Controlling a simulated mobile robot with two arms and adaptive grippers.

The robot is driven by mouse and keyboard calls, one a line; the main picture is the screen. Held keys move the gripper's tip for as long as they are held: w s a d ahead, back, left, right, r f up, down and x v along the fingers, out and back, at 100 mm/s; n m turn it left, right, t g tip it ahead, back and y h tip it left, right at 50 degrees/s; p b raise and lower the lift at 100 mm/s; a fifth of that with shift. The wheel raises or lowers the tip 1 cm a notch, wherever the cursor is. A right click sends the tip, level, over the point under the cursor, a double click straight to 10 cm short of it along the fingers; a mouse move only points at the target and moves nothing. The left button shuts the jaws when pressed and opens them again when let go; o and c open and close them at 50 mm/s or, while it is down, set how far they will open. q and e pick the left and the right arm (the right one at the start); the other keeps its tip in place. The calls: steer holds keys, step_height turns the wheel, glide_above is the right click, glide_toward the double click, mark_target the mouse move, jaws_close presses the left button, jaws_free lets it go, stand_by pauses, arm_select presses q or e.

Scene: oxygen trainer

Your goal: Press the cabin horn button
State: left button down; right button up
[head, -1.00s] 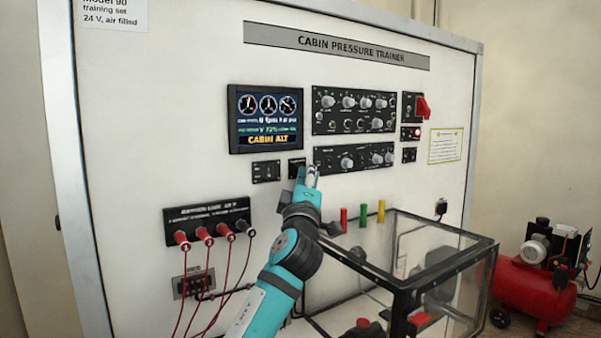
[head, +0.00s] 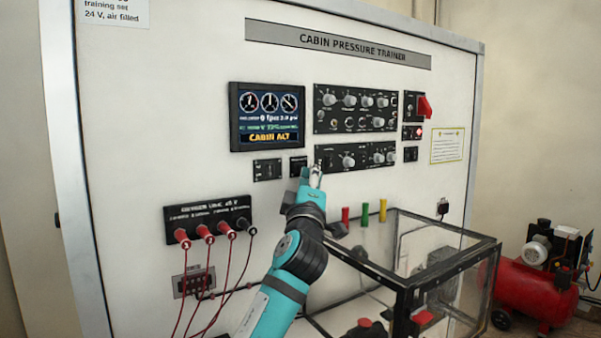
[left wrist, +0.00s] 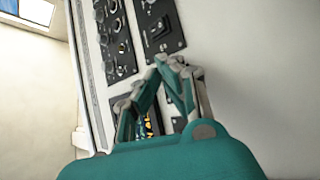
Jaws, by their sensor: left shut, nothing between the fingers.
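My left gripper (head: 315,175) is shut and empty, held in front of the white panel just below the display's right side. I cannot tell for certain which control is the cabin horn button. I cannot tell whether the fingertips touch the panel. My right gripper is not in view.
The display (head: 267,117) reads CABIN ALT. Knob panels (head: 354,109) are to its right, with a red guarded switch (head: 424,106) beyond. Red leads hang from the black socket strip (head: 208,216). A clear box with a black frame (head: 440,270) stands at lower right.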

arm_select(q)
steer(key=shift+s+d, duration=0.1)
steer(key=shift+d, duration=0.05)
steer(key=shift+s+d+b, duration=0.5)
steer(key=shift+s+d, duration=0.25)
steer(key=shift+s, duration=0.25)
steer(key=shift+s+d+b, duration=0.5)
steer(key=shift+s+d, duration=0.25)
steer(key=shift+s, duration=0.25)
